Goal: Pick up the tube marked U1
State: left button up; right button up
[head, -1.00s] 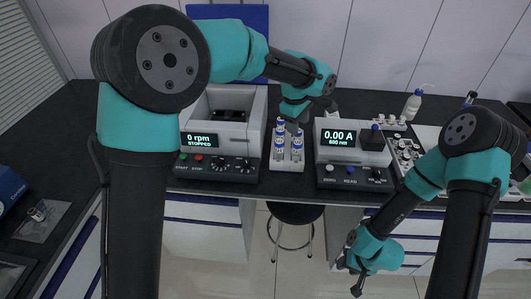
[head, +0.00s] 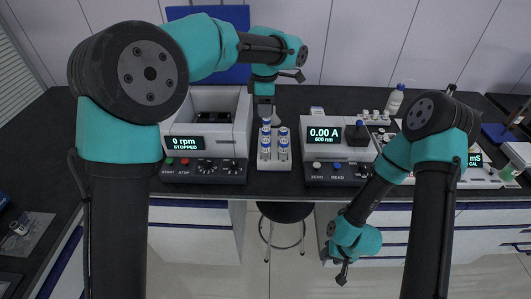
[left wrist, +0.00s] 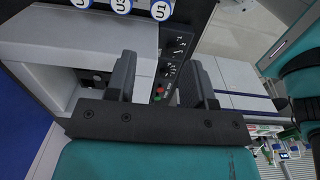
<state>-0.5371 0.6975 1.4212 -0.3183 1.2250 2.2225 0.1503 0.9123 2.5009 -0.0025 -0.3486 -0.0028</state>
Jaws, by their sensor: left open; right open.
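The tube marked U1 (left wrist: 160,10) shows only its round labelled cap at the top edge of the left wrist view; other labelled caps, one reading U3 (left wrist: 122,5), sit beside it. In the head view several blue-and-white capped tubes stand in a white rack (head: 274,165) on the bench; their marks are too small to read there. My left gripper (head: 265,104) is at the rack's far end, open. Its two fingers (left wrist: 158,80) show apart with nothing between them. My right gripper (head: 343,275) is open and empty, low in front of the bench.
A centrifuge (head: 205,170) reading 0 rpm stands close left of the rack, and a photometer (head: 325,170) reading 0.00 A close right. A white bottle (head: 394,101) and small vials (head: 375,115) are at the right. A stool (head: 285,212) stands in front of the bench.

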pick_arm(q)
send_near(266, 141)
jog(key=f, duration=0.5)
jog(key=shift+w+a+f, duration=0.1)
jog(key=shift+a+f, duration=0.1)
jog(key=shift+f, duration=0.05)
jog(key=shift+f, duration=0.1)
jog(key=shift+d+f, duration=0.15)
jog(key=shift+f, duration=2.4)
jog(key=shift+c, duration=0.3)
jog(key=c, duration=0.6)
